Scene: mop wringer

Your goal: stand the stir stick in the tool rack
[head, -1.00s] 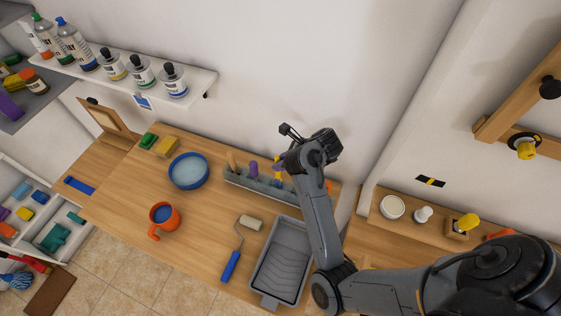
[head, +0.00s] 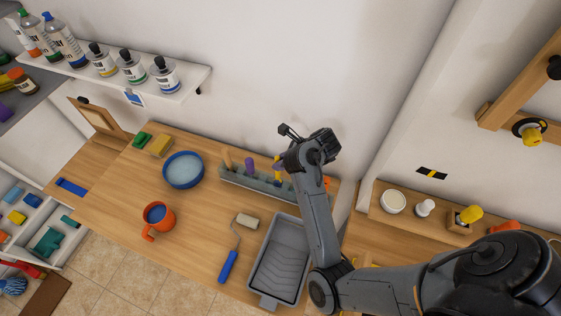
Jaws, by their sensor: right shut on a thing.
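The tool rack (head: 235,178) is a long grey block at the back of the wooden bench, against the wall. A tan handle (head: 228,160) and a purple handle (head: 249,166) stand in it. My right gripper (head: 281,168) is at the rack's right part, pointing down and mostly hidden by its own wrist. It is shut on a slim thing, which I take to be the stir stick; a small yellow and blue patch (head: 278,172) shows there. Whether its lower end is inside a rack slot cannot be told. My left gripper is out of view.
A grey paint tray (head: 276,262), a blue-handled roller (head: 230,262), an orange mug (head: 158,219) and a blue bowl (head: 184,170) stand on the bench. A bottle shelf (head: 188,87) hangs at upper left. Bare bench lies between mug and roller.

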